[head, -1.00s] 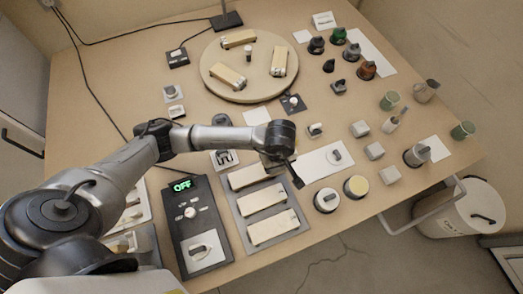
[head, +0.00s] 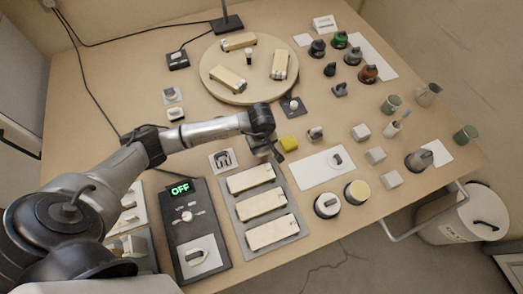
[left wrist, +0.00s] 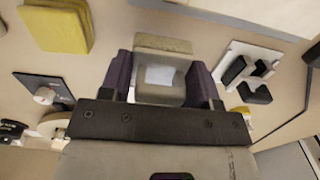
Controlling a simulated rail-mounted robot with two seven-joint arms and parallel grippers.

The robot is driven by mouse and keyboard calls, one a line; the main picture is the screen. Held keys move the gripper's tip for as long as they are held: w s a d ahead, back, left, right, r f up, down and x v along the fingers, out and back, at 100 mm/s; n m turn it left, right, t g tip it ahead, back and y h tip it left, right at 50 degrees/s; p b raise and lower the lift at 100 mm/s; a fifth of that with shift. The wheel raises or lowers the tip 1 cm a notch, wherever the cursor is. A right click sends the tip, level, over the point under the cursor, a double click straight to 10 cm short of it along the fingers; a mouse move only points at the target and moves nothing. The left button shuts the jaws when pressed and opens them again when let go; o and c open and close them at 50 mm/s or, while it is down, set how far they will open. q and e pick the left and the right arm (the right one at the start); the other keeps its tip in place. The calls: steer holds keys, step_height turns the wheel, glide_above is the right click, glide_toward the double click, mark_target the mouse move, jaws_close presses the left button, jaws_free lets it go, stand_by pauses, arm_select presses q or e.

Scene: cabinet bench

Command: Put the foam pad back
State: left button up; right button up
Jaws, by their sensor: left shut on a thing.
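My left gripper (head: 268,149) is shut on a small pale block (left wrist: 160,75) with a tan top edge and a white patch. In the left wrist view the block sits between the two dark purple fingers. I cannot tell if this block is the foam pad. A yellow pad (head: 290,141) lies on the bench just right of the gripper in the head view. It also shows at the upper left of the left wrist view (left wrist: 58,28), apart from the fingers. My right gripper is not in view.
A white plate with a black bracket (head: 222,160) lies left of the gripper. A grey tray (head: 238,222) with pale bars and a control box reading OFF (head: 190,225) are in front. A round wooden board (head: 225,92) stands behind. Jars, cubes and cups fill the right side.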

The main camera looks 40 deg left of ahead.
mark_target(262, 151)
arm_select(q)
steer(key=shift+f+b, duration=0.35)
steer(key=shift+f, duration=1.65)
steer(key=shift+f, duration=0.15)
steer(key=o, duration=0.9)
